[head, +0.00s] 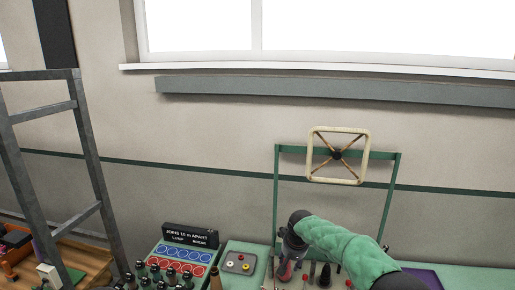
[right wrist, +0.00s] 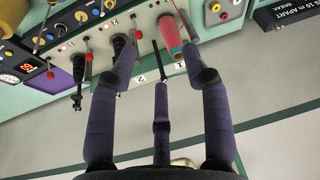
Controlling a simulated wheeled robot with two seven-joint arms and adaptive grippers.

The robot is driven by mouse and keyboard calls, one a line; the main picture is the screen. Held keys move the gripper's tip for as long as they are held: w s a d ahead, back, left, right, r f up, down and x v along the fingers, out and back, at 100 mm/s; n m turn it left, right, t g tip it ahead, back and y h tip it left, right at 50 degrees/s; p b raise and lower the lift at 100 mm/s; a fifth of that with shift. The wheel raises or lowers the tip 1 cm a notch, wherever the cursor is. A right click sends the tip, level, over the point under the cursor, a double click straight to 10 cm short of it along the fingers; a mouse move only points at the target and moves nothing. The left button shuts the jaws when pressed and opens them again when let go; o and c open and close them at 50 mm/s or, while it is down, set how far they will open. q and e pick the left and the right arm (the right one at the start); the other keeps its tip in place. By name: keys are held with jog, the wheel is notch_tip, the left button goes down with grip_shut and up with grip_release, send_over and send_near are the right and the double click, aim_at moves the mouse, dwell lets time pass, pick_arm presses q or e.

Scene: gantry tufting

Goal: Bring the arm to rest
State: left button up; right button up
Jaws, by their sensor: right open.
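My right arm, in a green quilted sleeve, comes in from the lower right of the head view. Its dark gripper (head: 287,256) points down over the green console (head: 262,250). In the right wrist view the purple-grey fingers of the right gripper (right wrist: 157,45) are spread open. A red-pink tapered piece (right wrist: 169,42) stands on the panel beyond the fingers, close to the right one. I cannot tell whether they touch. Nothing is held between the fingers. My left gripper is not in view.
A green frame (head: 278,190) carrying a cream square hoop (head: 366,155) stands behind the gripper. A grey tray (head: 239,262), a black sign (head: 190,238) and dark bottles (head: 155,273) are left of it. Levers and knobs crowd the panel. A metal rack (head: 92,160) stands far left.

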jog(key=s+a+f+g+y+b, duration=0.1)
jog(key=s+f+b, duration=0.45)
jog(key=f, duration=0.85)
jog(key=s+a+f+g+y+b, duration=0.1)
jog(key=s+f+b, duration=0.45)
jog(key=f, duration=0.75)
jog(key=s+f+y+b, duration=0.1)
jog(key=s+f+b, duration=0.3)
jog(key=s+f, duration=0.7)
jog(key=s+f+m+g+b, duration=0.1)
jog(key=s+f+m+b, duration=0.1)
jog(key=s+f+b, duration=0.9)
jog(key=s+f, duration=0.9)
jog(key=f, duration=0.1)
jog(key=shift+s+d+f+m+g+y, duration=0.2)
jog(key=shift+m+g+y, duration=0.1)
jog(key=shift+m, duration=0.1)
